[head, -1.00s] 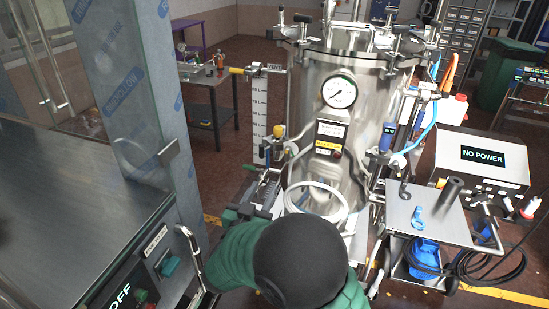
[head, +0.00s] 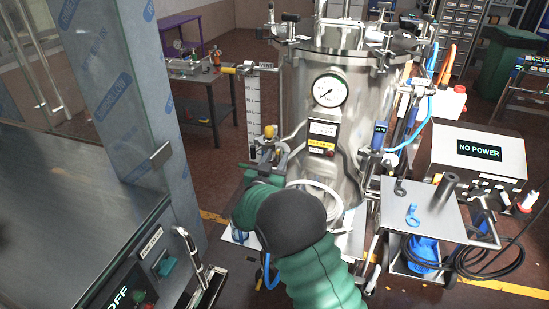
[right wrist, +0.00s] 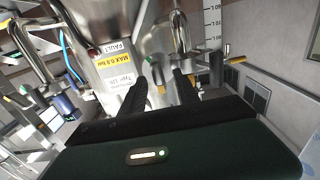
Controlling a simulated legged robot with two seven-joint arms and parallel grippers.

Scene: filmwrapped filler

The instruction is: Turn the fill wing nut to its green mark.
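The steel tank (head: 335,120) stands upright in the middle of the head view. Metal fittings with a yellow knob (head: 268,131) sit at its lower left side; I cannot tell which part is the fill wing nut, and no green mark can be made out. My right arm reaches up to these fittings, its wrist hiding their lower part and its fingers. In the right wrist view my right gripper (right wrist: 160,78) is open, its two dark fingers apart, with metal fittings and a small yellow part (right wrist: 162,88) between or beyond them. My left gripper is in no view.
A cart (head: 430,213) with blue tools and a box reading NO POWER (head: 480,155) stand right. A steel bench (head: 70,220) fills the left, beside a glass panel. A level scale (head: 253,105) stands left of the tank.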

